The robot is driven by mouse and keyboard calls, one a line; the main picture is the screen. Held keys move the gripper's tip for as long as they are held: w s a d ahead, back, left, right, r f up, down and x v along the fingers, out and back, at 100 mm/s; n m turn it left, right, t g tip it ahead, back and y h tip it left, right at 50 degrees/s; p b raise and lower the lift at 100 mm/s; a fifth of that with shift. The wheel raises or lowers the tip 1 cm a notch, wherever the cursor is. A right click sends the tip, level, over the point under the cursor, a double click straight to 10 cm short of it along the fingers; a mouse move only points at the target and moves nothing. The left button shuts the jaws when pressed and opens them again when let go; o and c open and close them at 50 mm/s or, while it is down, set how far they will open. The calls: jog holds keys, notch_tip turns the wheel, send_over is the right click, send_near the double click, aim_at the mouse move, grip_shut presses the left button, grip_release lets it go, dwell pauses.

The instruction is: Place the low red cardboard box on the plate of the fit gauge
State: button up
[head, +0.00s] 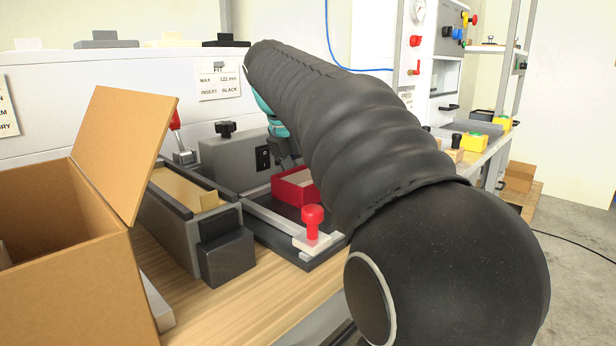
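The low red cardboard box (296,188), open at the top with a pale inside, is at or just above the dark plate (283,217) with light metal rails. I cannot tell whether it rests flat there. My gripper (287,160) is right above the box's far left side, pointing down. My dark sleeved arm covers the right part of the box and much of the gripper, so the fingertips and any hold on the box are not clear. A grey block (234,165) with a black knob stands just behind the plate, below a sign reading FIT.
A red-knobbed clamp (312,222) sits at the plate's front corner. A grey trough (172,222) with a cardboard piece lies to the left. A large open carton (72,260) with a raised flap fills the left front. Bare wood bench (245,310) shows in front.

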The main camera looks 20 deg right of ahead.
jog(key=shift+r, duration=0.15)
jog(key=p+v, duration=0.2)
jog(key=v, duration=1)
